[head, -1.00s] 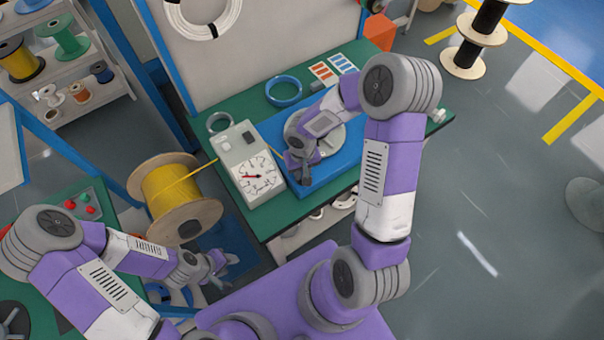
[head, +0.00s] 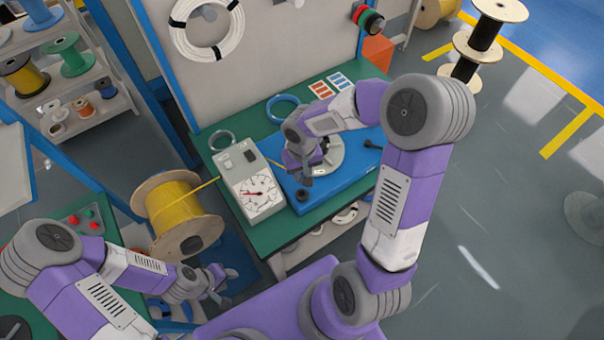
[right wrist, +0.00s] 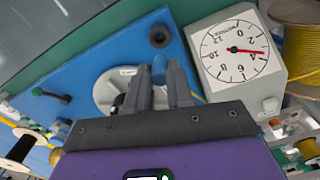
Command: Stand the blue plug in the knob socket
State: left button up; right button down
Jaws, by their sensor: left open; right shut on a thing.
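My right gripper (head: 307,180) is over the blue board on the green bench. In the right wrist view its fingers (right wrist: 160,90) are shut on the blue plug (right wrist: 158,70), whose rounded end shows between the fingertips. A dark round socket (right wrist: 159,37) sits on the blue board (right wrist: 100,62) just beyond the fingertips, apart from the plug; it also shows in the head view (head: 302,195). I cannot tell surely whether it is the knob socket. My left gripper (head: 226,281) is open and empty, low at the left, away from the bench.
A pale round plate (right wrist: 108,88) lies partly behind the fingers. A black lever-like piece (right wrist: 50,95) is on the board. A grey dial box (head: 250,185) stands left of the board. A yellow cable spool (head: 178,213) is further left. A blue ring (head: 287,108) lies behind.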

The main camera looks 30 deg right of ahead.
jog(key=c, duration=1.7)
grip_release()
jog(key=shift+c, duration=0.5)
jog(key=shift+r+p, duration=0.9)
jog(key=shift+r, duration=0.3)
jog(key=w+d+p, duration=0.4)
jog(key=w+d, duration=0.8)
jog(key=w, duration=0.1)
jog(key=shift+d+p, duration=0.25)
jog(key=shift+p, duration=0.05)
jog(key=shift+w+f, duration=0.1)
jog(key=shift+f, duration=0.1)
jog(key=shift+f+b, duration=1.5)
jog(key=shift+f, duration=0.4)
jog(key=shift+f+b, duration=0.3)
jog(key=shift+f, duration=0.1)
